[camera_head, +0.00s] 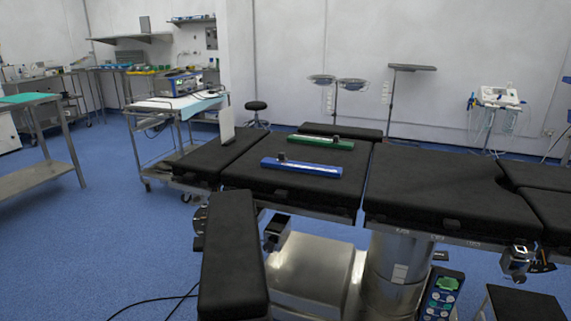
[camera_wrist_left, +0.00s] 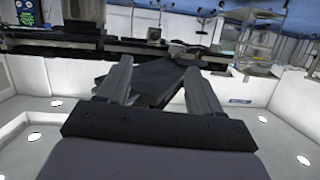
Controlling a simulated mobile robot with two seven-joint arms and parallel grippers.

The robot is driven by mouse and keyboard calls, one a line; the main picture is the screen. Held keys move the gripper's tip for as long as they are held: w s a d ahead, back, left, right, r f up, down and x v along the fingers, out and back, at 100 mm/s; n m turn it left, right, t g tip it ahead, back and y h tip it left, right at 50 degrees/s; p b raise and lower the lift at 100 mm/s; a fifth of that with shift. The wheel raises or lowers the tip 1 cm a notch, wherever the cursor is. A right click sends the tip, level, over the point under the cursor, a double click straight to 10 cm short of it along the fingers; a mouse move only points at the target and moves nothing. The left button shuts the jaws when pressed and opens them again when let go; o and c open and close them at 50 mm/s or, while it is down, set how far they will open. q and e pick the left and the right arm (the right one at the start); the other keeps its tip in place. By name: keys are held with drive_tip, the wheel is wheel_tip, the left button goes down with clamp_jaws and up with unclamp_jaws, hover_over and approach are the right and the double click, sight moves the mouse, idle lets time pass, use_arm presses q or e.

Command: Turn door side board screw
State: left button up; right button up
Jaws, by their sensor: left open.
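The operating table has black pads (camera_head: 304,180) and a metal column. A small clamp-like block (camera_head: 277,232) with a dark body and grey face sits under the near edge of the table, beside the near black board (camera_head: 230,255). A similar block (camera_head: 517,262) sits on the side rail at the right. I cannot tell from the head view which one carries the screw. My left gripper (camera_wrist_left: 157,68) shows in the left wrist view with its two grey fingers apart. A dark flat piece shows beyond and between the fingers; contact is unclear. My right gripper is not in view.
A green bar (camera_head: 320,142) and a blue bar (camera_head: 301,167) lie on the table pads. A hand control (camera_head: 441,295) hangs at the near side. A wheeled trolley (camera_head: 172,108) stands behind left. Blue floor is clear at the left, apart from cables.

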use_arm(q)
drive_tip(key=s+a+r+n+g+y+p, duration=0.1)
drive_tip(key=s+r+g+p, duration=0.2)
drive_tip(key=s+r+p, duration=0.3)
drive_tip(key=s+p, duration=0.3)
drive_tip(key=s, duration=0.1)
drive_tip(key=shift+s+a+g+y+p, duration=0.2)
drive_tip(key=shift+g+y+p, duration=0.2)
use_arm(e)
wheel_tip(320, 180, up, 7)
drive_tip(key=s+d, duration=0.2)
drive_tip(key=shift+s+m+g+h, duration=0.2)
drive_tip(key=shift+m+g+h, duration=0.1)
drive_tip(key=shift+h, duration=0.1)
